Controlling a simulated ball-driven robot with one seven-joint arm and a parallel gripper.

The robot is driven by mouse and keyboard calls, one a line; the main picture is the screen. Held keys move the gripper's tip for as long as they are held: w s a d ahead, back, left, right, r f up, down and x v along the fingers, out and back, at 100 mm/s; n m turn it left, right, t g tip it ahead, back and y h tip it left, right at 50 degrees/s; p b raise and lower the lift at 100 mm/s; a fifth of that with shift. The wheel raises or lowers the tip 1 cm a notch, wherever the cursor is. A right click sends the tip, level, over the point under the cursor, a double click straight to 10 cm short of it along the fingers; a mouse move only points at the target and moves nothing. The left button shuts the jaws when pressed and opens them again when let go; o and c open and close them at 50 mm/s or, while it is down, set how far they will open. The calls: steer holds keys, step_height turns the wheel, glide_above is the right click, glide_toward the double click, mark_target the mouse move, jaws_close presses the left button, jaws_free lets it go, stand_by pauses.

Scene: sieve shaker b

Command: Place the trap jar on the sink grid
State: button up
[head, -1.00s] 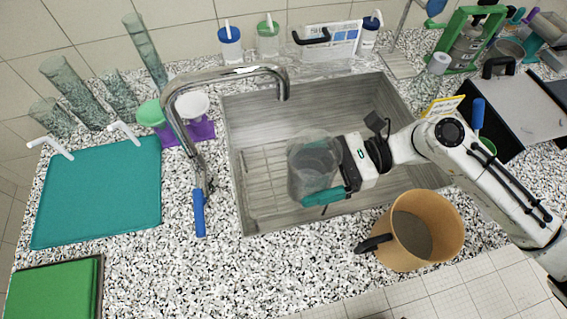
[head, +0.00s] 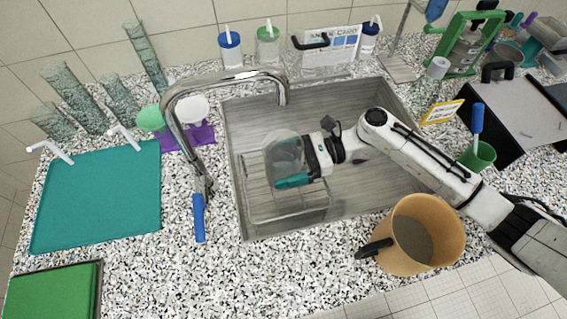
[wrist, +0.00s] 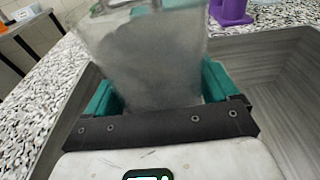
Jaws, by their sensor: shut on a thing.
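The trap jar (head: 284,152) is a clear, greyish jar, roughly upright in the head view, over the left part of the sink. It fills the upper middle of the wrist view (wrist: 155,60). My gripper (head: 292,171) is shut on it from the right, with a teal finger on each side of the jar in the wrist view (wrist: 160,88). I cannot tell whether the jar touches the grid.
The steel sink (head: 385,170) walls surround the jar and gripper. A curved faucet (head: 190,90) with a blue handle stands at the left rim. A tan jug (head: 420,235) stands at the front right. The right part of the sink is clear.

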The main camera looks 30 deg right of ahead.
steer(key=shift+f, duration=0.35)
steer(key=shift+f, duration=0.1)
steer(key=o, duration=1.1)
steer(key=b+v, duration=0.2)
steer(key=v, duration=1)
steer(key=shift+b, duration=0.35)
